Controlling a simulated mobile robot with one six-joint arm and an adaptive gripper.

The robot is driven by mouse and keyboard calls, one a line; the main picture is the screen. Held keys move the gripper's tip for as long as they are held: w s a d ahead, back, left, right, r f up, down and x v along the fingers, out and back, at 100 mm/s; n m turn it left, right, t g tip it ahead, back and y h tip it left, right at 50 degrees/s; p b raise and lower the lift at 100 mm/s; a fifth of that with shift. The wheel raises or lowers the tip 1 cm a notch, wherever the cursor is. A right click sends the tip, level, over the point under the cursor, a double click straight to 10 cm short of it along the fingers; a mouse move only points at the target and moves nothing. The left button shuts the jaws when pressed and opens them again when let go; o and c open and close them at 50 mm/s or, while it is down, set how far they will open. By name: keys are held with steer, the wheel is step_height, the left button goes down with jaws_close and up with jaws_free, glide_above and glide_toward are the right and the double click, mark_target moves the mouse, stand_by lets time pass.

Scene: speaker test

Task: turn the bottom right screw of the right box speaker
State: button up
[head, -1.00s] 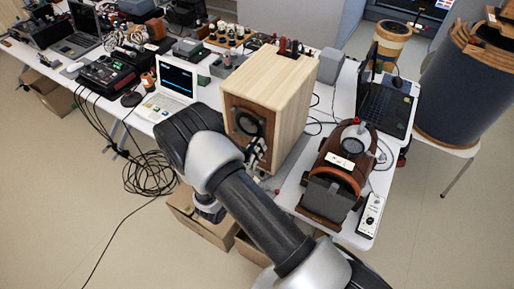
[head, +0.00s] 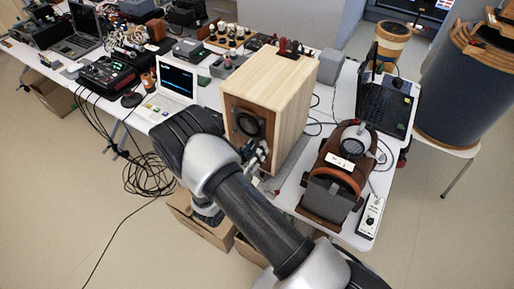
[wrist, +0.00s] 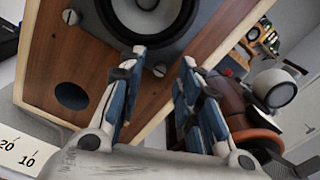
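The box speaker (head: 285,90) is a pale wooden cabinet with a brown front panel and a round black driver, standing on the white table. The wrist view shows its front panel (wrist: 45,70) tilted, with the grey-rimmed driver (wrist: 150,12) at the top and a dark round hole (wrist: 71,96) at lower left. One silver screw (wrist: 159,70) shows just below the driver, between my fingertips in the picture. Another screw (wrist: 70,17) is at upper left. My gripper (wrist: 163,60) is open and empty, its fingers on either side of the lower screw; contact cannot be told. In the head view, my gripper (head: 254,156) is partly hidden by my arm.
A brown device with a round grey top (head: 335,175) stands close to the right of the speaker. An open white laptop (head: 170,92) is to the left. Cables hang off the table front, and cardboard boxes (head: 205,230) sit below. A dark laptop (head: 385,105) is at the right.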

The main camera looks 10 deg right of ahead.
steer(key=v, duration=1.1)
steer(key=shift+r, duration=0.1)
